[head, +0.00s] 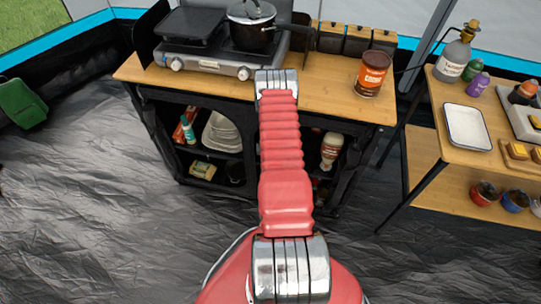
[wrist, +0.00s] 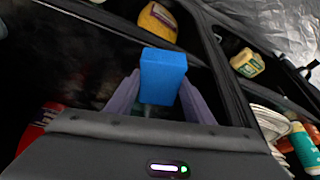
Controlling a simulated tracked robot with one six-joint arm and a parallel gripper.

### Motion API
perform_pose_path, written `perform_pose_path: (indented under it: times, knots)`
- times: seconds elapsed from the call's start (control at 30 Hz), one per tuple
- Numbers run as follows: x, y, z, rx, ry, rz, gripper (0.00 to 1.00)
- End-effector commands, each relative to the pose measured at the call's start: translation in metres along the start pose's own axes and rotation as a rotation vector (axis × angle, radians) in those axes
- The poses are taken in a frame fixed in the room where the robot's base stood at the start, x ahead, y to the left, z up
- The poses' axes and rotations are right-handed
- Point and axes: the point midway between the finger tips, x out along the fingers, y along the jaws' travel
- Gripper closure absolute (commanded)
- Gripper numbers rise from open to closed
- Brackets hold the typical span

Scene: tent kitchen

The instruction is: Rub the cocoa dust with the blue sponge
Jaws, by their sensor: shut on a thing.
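The blue sponge (wrist: 163,72) shows in the wrist view, upright between the two pale purple fingers of my gripper (wrist: 160,92). My gripper is shut on it. In the head view my own red arm reaches to the front of the wooden-topped kitchen stand (head: 225,84), and it hides the gripper and the sponge. I cannot make out any cocoa dust in either view. A brown tin with an orange-red label (head: 372,75) stands at the right end of the stand's top.
A stove (head: 205,60) with a black pot (head: 252,25) stands on the stand's left. Its dark shelves hold plates (head: 222,132), a white bottle (head: 331,150) and a yellow pack (wrist: 247,63). A side table (head: 445,115) with a white tray (head: 467,127) is at right.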

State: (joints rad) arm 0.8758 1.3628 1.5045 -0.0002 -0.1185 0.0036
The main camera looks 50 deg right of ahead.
Motion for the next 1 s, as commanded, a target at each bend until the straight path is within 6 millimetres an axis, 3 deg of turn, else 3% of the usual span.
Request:
perform_pose_path:
  times: [0.6, 1.0]
  knots:
    - [0.006, 0.001, 0.003, 0.0, 0.0, 0.0, 0.71]
    - [0.003, 0.023, 0.008, 0.001, 0.001, 0.0, 0.71]
